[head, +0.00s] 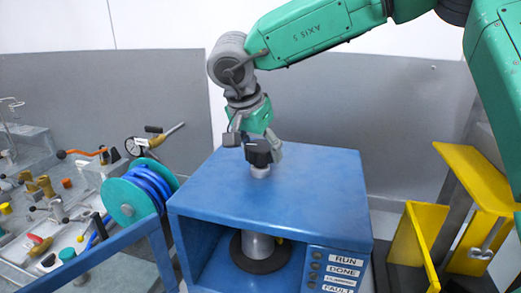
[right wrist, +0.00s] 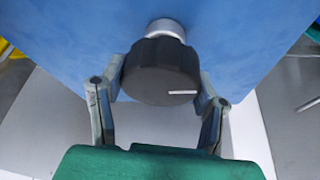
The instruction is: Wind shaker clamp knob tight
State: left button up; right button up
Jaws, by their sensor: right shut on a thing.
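The shaker is a blue box-shaped machine (head: 270,195) with an open front. Its clamp knob is black and round with a white mark, on a light metal stem rising from the top face. The knob (right wrist: 160,75) is clear in the right wrist view, between the two fingers of my right gripper (right wrist: 160,90). In the head view my right gripper (head: 260,150) comes down over the knob and is shut on it, hiding most of it. Below the stem, a grey cylinder (head: 258,246) stands on a dark round base inside the machine. My left gripper is not in view.
A label panel (head: 337,270) with several dark buttons is on the machine's front right. A teal reel with blue hose (head: 140,195) stands at left, beside a bench with several tools (head: 50,215). A yellow frame (head: 465,215) stands at right.

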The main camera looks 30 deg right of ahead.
jog(key=m+g, duration=0.1)
jog(key=m, duration=0.1)
jog(key=m+g, duration=0.1)
jog(key=m, duration=0.2)
jog(key=shift+w+r+m, duration=0.1)
jog(key=shift+r+m, duration=0.05)
jog(key=shift+m, duration=0.15)
jog(key=m, duration=0.2)
jog(key=m+g, duration=0.1)
jog(key=m, duration=0.1)
jog(key=shift+r+m+g, duration=0.1)
jog(key=shift+m+g, duration=0.2)
jog(key=m+g+y, duration=0.1)
jog(key=m, duration=0.3)
jog(key=m+y, duration=0.1)
jog(key=m, duration=0.1)
jog(key=m+g, duration=0.1)
jog(key=m, duration=0.2)
jog(key=shift+y, duration=0.4)
jog(key=o, duration=1.2)
jog(key=shift+a, duration=0.1)
jog(key=shift+c, duration=0.2)
jog(key=shift+w, duration=0.15)
